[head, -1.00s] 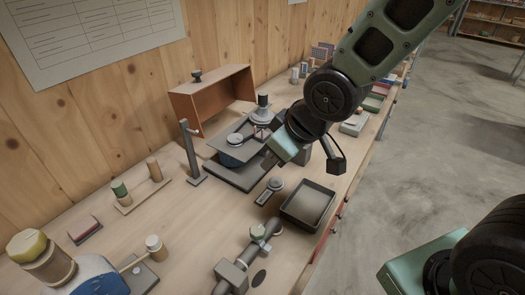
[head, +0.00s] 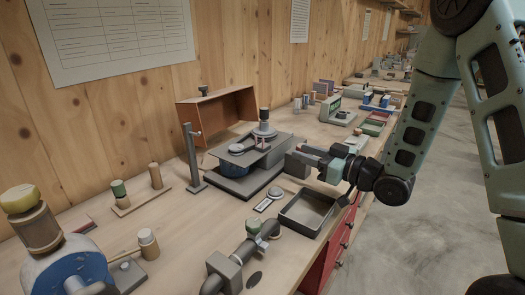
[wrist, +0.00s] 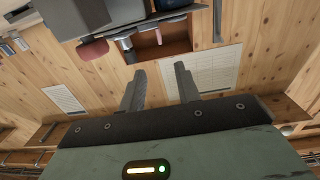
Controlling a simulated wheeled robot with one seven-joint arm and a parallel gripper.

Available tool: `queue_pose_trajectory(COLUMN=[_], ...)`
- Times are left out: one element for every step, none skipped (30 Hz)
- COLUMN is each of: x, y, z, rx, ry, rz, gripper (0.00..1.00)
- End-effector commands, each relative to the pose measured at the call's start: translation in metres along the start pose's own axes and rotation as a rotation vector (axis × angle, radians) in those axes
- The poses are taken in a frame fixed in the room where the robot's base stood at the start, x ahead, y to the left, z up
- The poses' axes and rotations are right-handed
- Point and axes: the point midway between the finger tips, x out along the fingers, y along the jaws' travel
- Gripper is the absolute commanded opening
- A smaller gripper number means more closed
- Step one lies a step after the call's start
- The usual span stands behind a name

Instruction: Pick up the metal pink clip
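A small pinkish piece (head: 262,143) shows under the round top of the grey mixer stand (head: 250,180); it is too small to tell whether it is the metal pink clip. In the wrist view a dull pink rounded piece (wrist: 92,50) sits at the edge of a dark grey body, beyond and left of my fingers. I cannot tell if the two are the same thing. My gripper (head: 300,160) is right of the mixer stand, pointing left toward it, above the bench. In the wrist view my gripper (wrist: 160,78) has its two fingers apart with nothing between them.
A brown open box (head: 215,118) stands behind the mixer, and a grey post (head: 192,155) stands left of it. A shallow dark tray (head: 307,213) lies in front, below my gripper. A pipe fitting (head: 240,262) and small jars occupy the near bench.

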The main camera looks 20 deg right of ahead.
Motion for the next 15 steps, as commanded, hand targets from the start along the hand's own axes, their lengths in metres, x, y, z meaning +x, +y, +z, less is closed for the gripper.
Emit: queue_pose_trajectory(x=[0.011,0.018,0.026,0.032,0.039,0.047,0.054,0.060,0.068,0.074,0.079,0.085,0.090,0.094,0.098], y=[-0.002,-0.002,-0.001,-0.002,-0.002,-0.002,-0.002,-0.002,-0.002,-0.002,-0.002,-0.002,-0.001,-0.001,-0.001], z=[-0.003,-0.003,-0.003,-0.003,-0.003,-0.003,-0.003,-0.003,-0.003,-0.003,-0.003,-0.002,-0.002,-0.002,-0.002], rx=[0.001,0.000,-0.001,0.000,0.000,0.000,0.000,0.001,0.000,0.000,0.000,0.001,0.001,0.001,0.001], ry=[0.001,0.001,0.001,0.000,0.000,0.000,0.000,-0.001,0.000,-0.001,-0.001,-0.001,-0.001,-0.001,-0.001], rz=[-0.005,-0.006,-0.004,-0.005,-0.004,-0.005,-0.005,-0.004,-0.004,-0.003,-0.003,-0.003,-0.002,-0.002,-0.002], gripper=[0.33,0.33,0.33,0.33,0.33,0.33,0.33,0.33,0.33,0.33,0.33,0.33,0.33,0.33,0.33])
